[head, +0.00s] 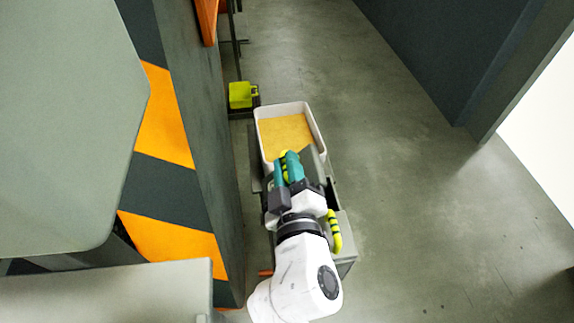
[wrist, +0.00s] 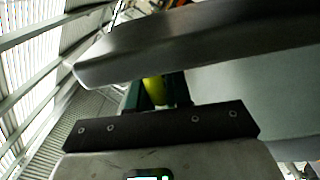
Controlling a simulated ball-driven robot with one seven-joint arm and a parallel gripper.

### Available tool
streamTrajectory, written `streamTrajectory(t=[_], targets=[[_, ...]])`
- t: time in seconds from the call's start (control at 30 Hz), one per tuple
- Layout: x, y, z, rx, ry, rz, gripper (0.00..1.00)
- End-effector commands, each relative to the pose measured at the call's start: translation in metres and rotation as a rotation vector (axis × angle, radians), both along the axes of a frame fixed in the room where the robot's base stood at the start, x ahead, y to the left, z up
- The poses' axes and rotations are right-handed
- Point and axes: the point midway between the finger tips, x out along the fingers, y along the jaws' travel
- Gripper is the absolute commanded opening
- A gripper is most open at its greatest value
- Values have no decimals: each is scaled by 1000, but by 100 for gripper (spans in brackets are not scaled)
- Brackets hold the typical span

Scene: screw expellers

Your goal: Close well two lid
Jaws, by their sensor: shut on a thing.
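My gripper (head: 288,165) is low in the middle of the head view, its teal fingers shut around a yellow-green handle with dark bands (head: 285,154). The grip also shows in the wrist view, with the yellow handle (wrist: 154,91) between the fingers. A grey lid plate (head: 313,160) stands raised beside the fingers. In the wrist view a broad grey plate (wrist: 190,42) crosses above the fingers. A second yellow-black handle (head: 335,232) sits to the right of my wrist on a grey housing (head: 346,257). I cannot tell which well is number two; my arm hides the well openings.
A white bin (head: 318,129) of yellow material stands just beyond my gripper. A small yellow-green motor (head: 240,95) is behind it on the left. An orange-and-dark striped machine side (head: 166,120) runs close along the left. The floor (head: 420,210) on the right is clear.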

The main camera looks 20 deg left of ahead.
Motion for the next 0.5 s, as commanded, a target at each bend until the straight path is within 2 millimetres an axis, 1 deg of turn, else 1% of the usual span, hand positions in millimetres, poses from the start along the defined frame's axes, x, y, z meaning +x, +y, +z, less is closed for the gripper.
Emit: streamTrajectory(t=[0.03,0.07,0.27,0.5], targets=[[-3,3,-7,-6,11,8,0],[-3,3,-7,-6,11,8,20],[-2,2,-5,-3,8,6,39],[-1,1,-2,-2,3,4,40]])
